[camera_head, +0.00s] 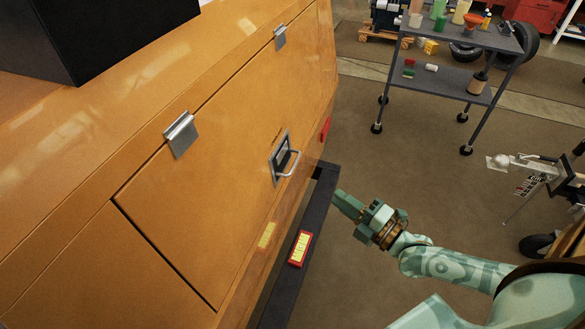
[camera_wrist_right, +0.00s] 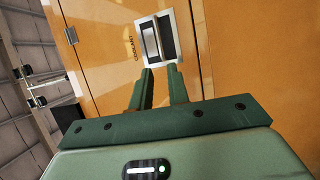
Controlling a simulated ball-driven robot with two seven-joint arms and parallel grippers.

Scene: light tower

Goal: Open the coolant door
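The coolant door (camera_head: 215,170) is an orange panel on the side of the light tower, shut flush in the head view. Two metal hinges (camera_head: 181,134) sit along its upper edge. Its latch has a silver handle (camera_head: 288,163) in a dark recess near the right end. The wrist view shows the handle (camera_wrist_right: 157,40) beside the word COOLANT. My right gripper (camera_head: 347,205) is off the panel, right of and below the handle in the head view. Its fingers (camera_wrist_right: 161,88) are apart and empty, pointing toward the latch. My left gripper is not in view.
A dark rail (camera_head: 318,210) with a red-and-yellow label (camera_head: 300,248) runs along the tower's lower edge, close to my right gripper. A grey cart (camera_head: 450,80) with bottles stands at the back right. A trailer-like metal part (camera_head: 530,170) is at the right. The floor between is clear.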

